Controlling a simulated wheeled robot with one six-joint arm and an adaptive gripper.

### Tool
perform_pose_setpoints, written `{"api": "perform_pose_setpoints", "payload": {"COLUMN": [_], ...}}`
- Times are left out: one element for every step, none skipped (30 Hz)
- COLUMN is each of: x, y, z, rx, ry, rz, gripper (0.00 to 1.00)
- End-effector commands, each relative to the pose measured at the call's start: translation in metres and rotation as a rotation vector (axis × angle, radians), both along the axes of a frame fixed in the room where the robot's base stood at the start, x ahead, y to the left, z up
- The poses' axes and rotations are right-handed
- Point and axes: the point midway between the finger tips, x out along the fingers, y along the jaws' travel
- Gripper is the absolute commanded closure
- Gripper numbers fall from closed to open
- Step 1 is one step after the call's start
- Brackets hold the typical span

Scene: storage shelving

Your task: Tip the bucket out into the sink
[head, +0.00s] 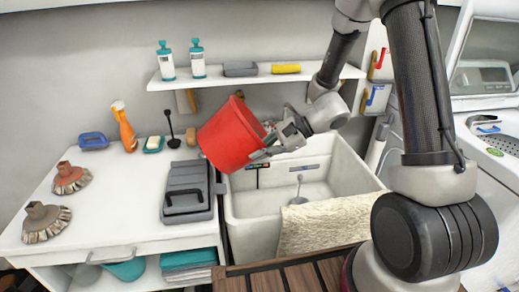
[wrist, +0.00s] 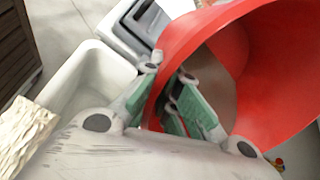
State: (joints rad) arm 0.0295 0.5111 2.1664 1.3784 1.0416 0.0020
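The red bucket (head: 228,135) is held in the air above the left edge of the white sink (head: 252,232). It is tilted, with its mouth turned right towards the sink. My gripper (head: 272,145) is at the bucket's rim on the right side. In the wrist view, the green-padded fingers (wrist: 168,100) straddle the wall of the bucket (wrist: 285,50), one outside and one inside. A greyish-brown area shows inside the bucket; I cannot tell what it is. The sink's white basin also shows at left in the wrist view (wrist: 85,75).
A cream towel (head: 325,220) hangs over the sink's front edge. A shelf (head: 250,79) with bottles runs above.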

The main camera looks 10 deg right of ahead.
Motion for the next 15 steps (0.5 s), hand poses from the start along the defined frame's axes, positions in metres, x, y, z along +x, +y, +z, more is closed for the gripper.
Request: {"api": "perform_pose_setpoints", "payload": {"x": [0.0, 0.0, 0.0, 0.0, 0.0, 0.0, 0.0, 0.0, 0.0, 0.0, 0.0, 0.0, 0.0, -0.001, -0.001], "y": [-0.004, -0.005, -0.006, -0.008, -0.009, -0.01, -0.011, -0.012, -0.015, -0.017, -0.019, -0.022, -0.023, -0.025, -0.028], "z": [-0.007, -0.009, -0.012, -0.014, -0.016, -0.019, -0.021, -0.023, -0.026, -0.028, -0.03, -0.032, -0.034, -0.035, -0.038], "rx": [0.056, 0.093, 0.14, 0.175, 0.209, 0.256, 0.289, 0.323, 0.367, 0.402, 0.436, 0.48, 0.512, 0.544, 0.583], "ry": [0.012, 0.01, 0.008, 0.008, 0.007, 0.006, 0.005, 0.005, 0.004, 0.003, 0.004, 0.002, 0.002, 0.003, 0.0], "rz": [-0.004, -0.005, -0.003, -0.003, -0.003, -0.003, -0.001, -0.002, -0.004, -0.002, -0.002, -0.002, -0.001, -0.001, -0.001], "gripper": [1.0, 1.0, 1.0, 1.0, 1.0, 1.0, 1.0, 1.0, 1.0, 1.0, 1.0, 1.0, 1.0, 1.0, 1.0]}}
